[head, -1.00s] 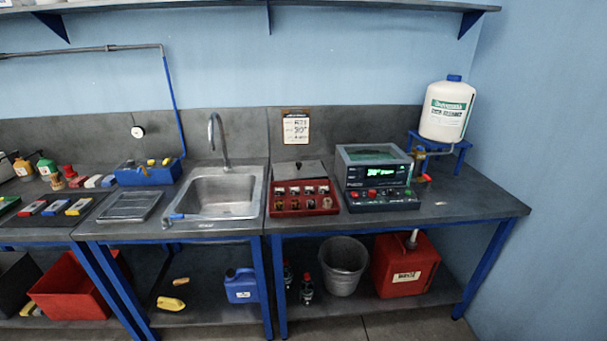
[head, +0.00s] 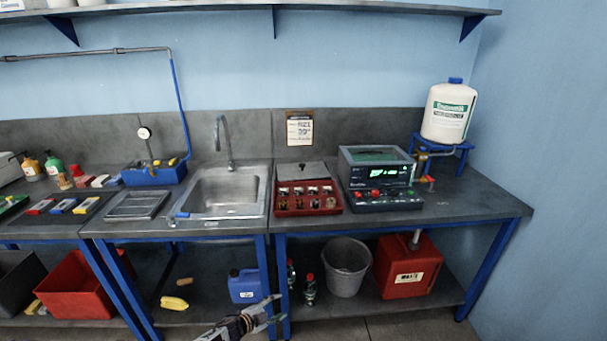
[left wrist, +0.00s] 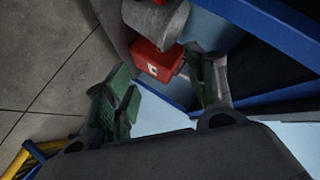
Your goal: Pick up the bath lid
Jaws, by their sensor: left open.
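A flat grey lid with a small dark knob (head: 302,171), which looks like the bath lid, lies on the bench behind the red tray of small jars (head: 308,207). Right of it stands the grey bath unit (head: 377,170) with a green display. My left gripper (head: 274,309) is low at the bottom of the head view, in front of the bench and well below the lid. Its fingers (left wrist: 165,88) are apart and empty in the left wrist view. The lid does not show in the left wrist view. My right gripper is not in view.
The steel sink (head: 222,194) with its tall tap is left of the tray. A white jug (head: 449,112) stands on a blue stand at right. The bench edge and blue legs are near my left gripper. A bucket (head: 347,266) and red can (head: 407,266) are below.

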